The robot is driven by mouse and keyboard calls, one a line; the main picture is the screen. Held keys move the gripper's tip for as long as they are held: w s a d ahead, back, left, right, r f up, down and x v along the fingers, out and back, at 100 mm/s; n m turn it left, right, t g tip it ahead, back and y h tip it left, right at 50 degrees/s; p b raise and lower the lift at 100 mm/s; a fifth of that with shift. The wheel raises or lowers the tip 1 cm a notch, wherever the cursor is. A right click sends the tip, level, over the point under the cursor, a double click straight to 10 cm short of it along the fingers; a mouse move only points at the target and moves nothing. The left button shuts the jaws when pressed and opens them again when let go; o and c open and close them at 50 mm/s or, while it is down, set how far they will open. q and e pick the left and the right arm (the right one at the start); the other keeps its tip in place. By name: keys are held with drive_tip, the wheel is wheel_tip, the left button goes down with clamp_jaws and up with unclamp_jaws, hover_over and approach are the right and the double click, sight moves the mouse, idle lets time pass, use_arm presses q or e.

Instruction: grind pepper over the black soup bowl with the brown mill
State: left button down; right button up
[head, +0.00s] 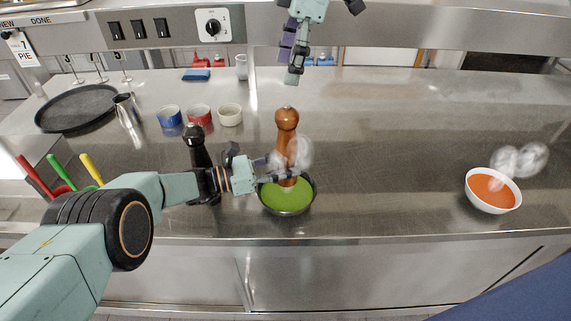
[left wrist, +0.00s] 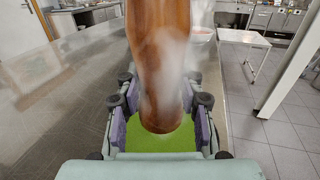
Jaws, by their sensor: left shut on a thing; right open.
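The brown mill (head: 287,119) stands upright over the black soup bowl (head: 313,193), which holds green soup and gives off steam. My left gripper (head: 284,172) is shut on the lower part of the brown mill. In the left wrist view the mill (left wrist: 158,60) hangs between the finger pads of my left gripper (left wrist: 160,112), with the green soup (left wrist: 160,143) below its bottom end. Whether the mill's end touches the soup cannot be told. My right gripper (head: 302,50) is open and empty, above and behind the mill at the top of the head view.
A black mill (head: 198,150) stands just left of the bowl, close to my left gripper. A white bowl of orange soup (head: 493,207) steams at the far right. Behind are small ramekins (head: 199,115), a metal jug (head: 126,108) and a black round tray (head: 76,106). The counter's middle right is clear.

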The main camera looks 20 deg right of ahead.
sight(285, 113)
drive_tip(key=shift+a, duration=0.1)
drive_tip(key=x, duration=0.3)
drive_tip(key=shift+d+f, duration=0.35)
drive_tip(key=shift+s+f, duration=0.1)
drive_tip(key=shift+f, duration=0.7)
drive_tip(key=shift+s+f, duration=0.15)
drive_tip(key=shift+f, duration=0.65)
drive_tip(key=shift+w+a+f, duration=0.1)
drive_tip(key=shift+w+f, duration=0.2)
drive_tip(key=shift+f, duration=0.45)
drive_tip(key=shift+s, duration=0.3)
